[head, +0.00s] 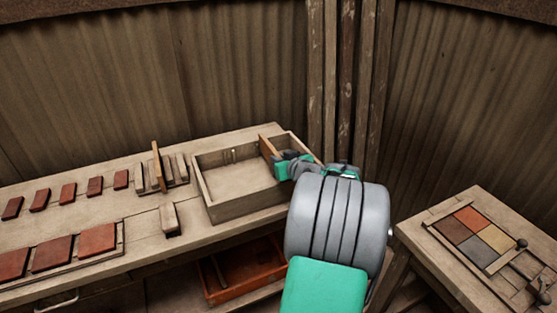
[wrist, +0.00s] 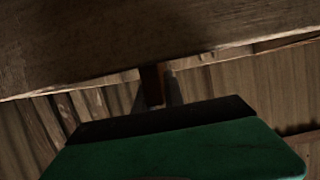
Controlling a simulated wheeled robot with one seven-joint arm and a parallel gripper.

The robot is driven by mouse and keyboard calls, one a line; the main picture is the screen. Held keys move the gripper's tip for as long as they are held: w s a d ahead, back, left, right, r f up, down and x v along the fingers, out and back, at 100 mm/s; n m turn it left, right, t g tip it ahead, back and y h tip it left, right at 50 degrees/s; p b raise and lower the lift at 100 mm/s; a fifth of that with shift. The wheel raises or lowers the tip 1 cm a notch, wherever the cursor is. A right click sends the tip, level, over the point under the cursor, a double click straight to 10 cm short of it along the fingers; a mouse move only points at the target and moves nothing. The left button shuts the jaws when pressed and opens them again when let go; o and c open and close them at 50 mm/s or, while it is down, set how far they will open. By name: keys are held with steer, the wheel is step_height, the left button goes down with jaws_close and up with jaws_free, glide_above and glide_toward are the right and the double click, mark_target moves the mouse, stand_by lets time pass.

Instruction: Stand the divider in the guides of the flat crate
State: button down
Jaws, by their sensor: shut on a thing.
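The flat crate (head: 245,208) is a pale wooden open box at the right end of the bench. Small upright guides (head: 232,155) show on the inside of its far wall; any on the near wall are hidden. My gripper (head: 282,160) is over the crate's right part, shut on a brown wooden divider (head: 268,148). The divider stands roughly upright near the right wall, apart from the visible guides; its lower edge is hard to make out. In the wrist view a narrow brown piece shows between the dark fingers (wrist: 158,88).
A slotted wooden rack (head: 178,172) holding another upright panel (head: 157,165) stands left of the crate, with a small block (head: 169,218) in front. Several red tiles lie further left. An orange tray (head: 245,280) sits below. A side table (head: 480,290) holds a colored tile press.

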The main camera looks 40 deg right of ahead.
steer(key=shift+f+b, duration=0.4)
steer(key=shift+f, duration=0.05)
steer(key=shift+f+b, duration=0.2)
steer(key=shift+b, duration=0.1)
steer(key=c, duration=1.4)
jaws_free()
steer(key=shift+r, duration=0.1)
steer(key=shift+r+p, duration=0.35)
steer(key=shift+p, duration=0.15)
steer(key=shift+r+p, duration=0.7)
steer(key=shift+p, duration=0.1)
steer(key=b+v, duration=0.1)
steer(key=v, duration=1)
steer(key=shift+s+a+f+b, duration=0.15)
steer(key=shift+s+f+b, duration=0.15)
steer(key=shift+s+b, duration=0.1)
